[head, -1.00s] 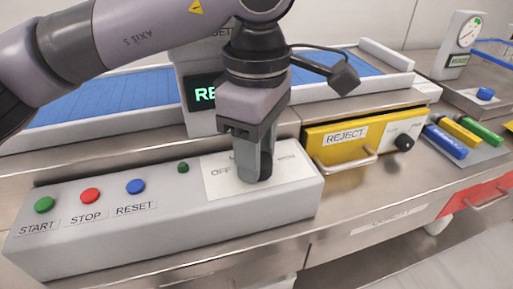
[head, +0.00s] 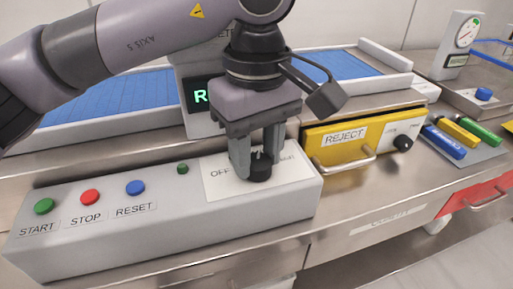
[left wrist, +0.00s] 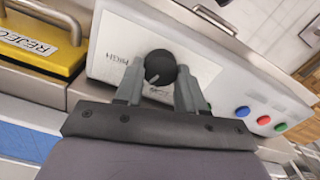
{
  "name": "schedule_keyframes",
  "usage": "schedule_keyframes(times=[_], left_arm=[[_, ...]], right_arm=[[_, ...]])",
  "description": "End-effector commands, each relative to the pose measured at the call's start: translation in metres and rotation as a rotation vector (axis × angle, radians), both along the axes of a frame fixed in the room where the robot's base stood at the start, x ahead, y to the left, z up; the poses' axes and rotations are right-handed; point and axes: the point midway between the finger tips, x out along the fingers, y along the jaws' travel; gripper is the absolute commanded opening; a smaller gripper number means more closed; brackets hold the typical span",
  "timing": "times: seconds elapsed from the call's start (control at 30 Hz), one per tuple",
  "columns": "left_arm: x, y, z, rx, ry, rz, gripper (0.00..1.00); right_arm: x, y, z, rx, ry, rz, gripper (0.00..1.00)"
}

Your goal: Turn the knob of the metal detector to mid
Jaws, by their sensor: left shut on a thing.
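The black round knob (head: 260,171) sits on the white label plate (head: 222,189) at the right end of the grey control box. My left gripper (head: 257,166) points down, with one finger on each side of the knob, shut on it. In the left wrist view the knob (left wrist: 160,68) lies between the fingertips, and its pale pointer line slants toward the lower left of that picture. OFF is readable left of the knob in the head view; the mid label is hidden or unreadable. The detector display (head: 200,96) is partly covered by my arm. My right gripper is not in view.
Green, red and blue buttons (head: 135,187) and a small dark green lamp (head: 182,168) lie left of the knob. A yellow REJECT drawer (head: 330,150) with a handle and its own black knob (head: 403,143) is to the right. The blue belt (head: 95,98) runs behind.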

Motion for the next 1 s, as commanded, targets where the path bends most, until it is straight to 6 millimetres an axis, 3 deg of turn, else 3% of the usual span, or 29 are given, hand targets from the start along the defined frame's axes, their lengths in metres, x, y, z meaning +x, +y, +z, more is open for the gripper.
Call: schedule_keyframes(times=[0.37, 0.4, 0.47, 0.77, 1.0], left_arm=[[0.000, 0.000, 0.001, -0.003, -0.002, -0.003, 0.09], [0.000, 0.000, 0.001, -0.003, -0.002, -0.003, 0.49], [0.000, 0.000, 0.001, -0.003, -0.002, -0.003, 0.65], [0.000, 0.000, 0.002, -0.002, -0.001, -0.002, 0.65], [0.000, -0.001, 0.034, -0.002, -0.004, -0.001, 0.65]], right_arm=[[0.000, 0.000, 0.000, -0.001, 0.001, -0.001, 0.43], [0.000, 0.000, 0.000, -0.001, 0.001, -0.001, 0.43], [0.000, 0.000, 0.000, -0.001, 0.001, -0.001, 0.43], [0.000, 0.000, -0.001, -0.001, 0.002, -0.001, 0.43], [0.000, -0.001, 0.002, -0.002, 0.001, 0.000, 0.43]])
